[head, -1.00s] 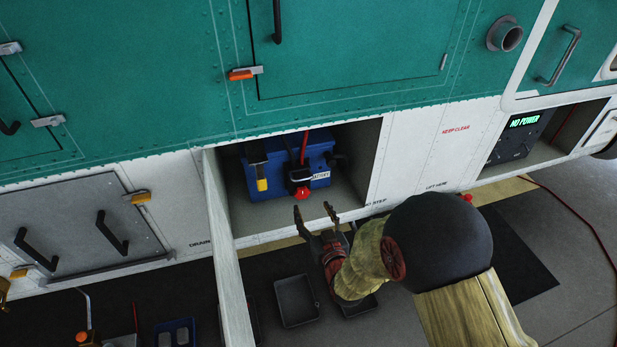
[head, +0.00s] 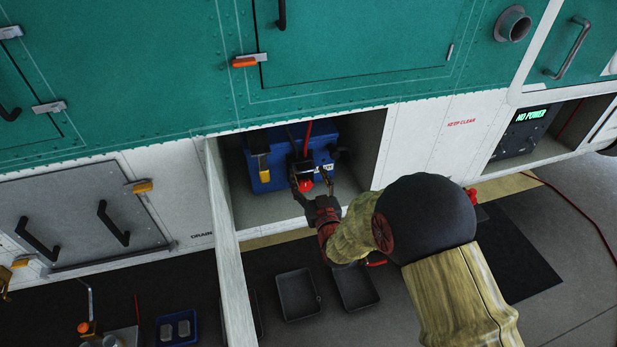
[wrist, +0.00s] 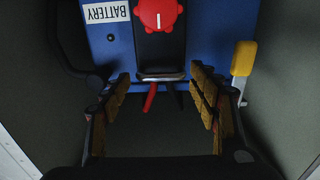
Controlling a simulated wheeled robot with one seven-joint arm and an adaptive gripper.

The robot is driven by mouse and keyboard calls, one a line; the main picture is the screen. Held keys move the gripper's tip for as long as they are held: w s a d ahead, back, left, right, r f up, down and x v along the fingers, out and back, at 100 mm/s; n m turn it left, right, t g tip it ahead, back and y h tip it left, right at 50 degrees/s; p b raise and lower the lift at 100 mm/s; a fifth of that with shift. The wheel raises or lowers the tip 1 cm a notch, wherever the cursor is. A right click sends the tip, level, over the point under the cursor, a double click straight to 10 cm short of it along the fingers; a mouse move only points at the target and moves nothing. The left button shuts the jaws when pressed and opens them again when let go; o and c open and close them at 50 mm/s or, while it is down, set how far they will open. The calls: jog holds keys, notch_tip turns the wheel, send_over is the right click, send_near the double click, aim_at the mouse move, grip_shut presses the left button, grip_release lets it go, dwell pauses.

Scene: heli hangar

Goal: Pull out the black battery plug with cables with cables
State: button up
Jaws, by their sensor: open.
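The blue battery (head: 264,178) sits inside the open bay of the white hull panel. The black battery plug (wrist: 160,52) is on the battery's face, with a red knob (wrist: 158,14) on it and a red cable (wrist: 150,97) at its end. In the head view the red knob (head: 306,186) shows between my fingers, and the plug is partly hidden. My gripper (head: 311,181) is open in front of the battery. In the wrist view my gripper (wrist: 160,100) has a finger on either side of the plug's line, with gaps and nothing held.
A yellow-handled part (wrist: 243,60) stands beside the battery, close to one finger. The bay's side walls and the open white door edge (head: 232,270) bound the space. Black trays (head: 297,294) lie on the floor below. A display (head: 531,115) reads NO POWER.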

jog(key=shift+r, duration=0.1)
jog(key=c, duration=1.5)
grip_shut()
jog(key=shift+s, duration=0.1)
jog(key=shift+v, duration=1.55)
jog(key=o, duration=1.4)
grip_release()
jog(key=shift+o, duration=0.5)
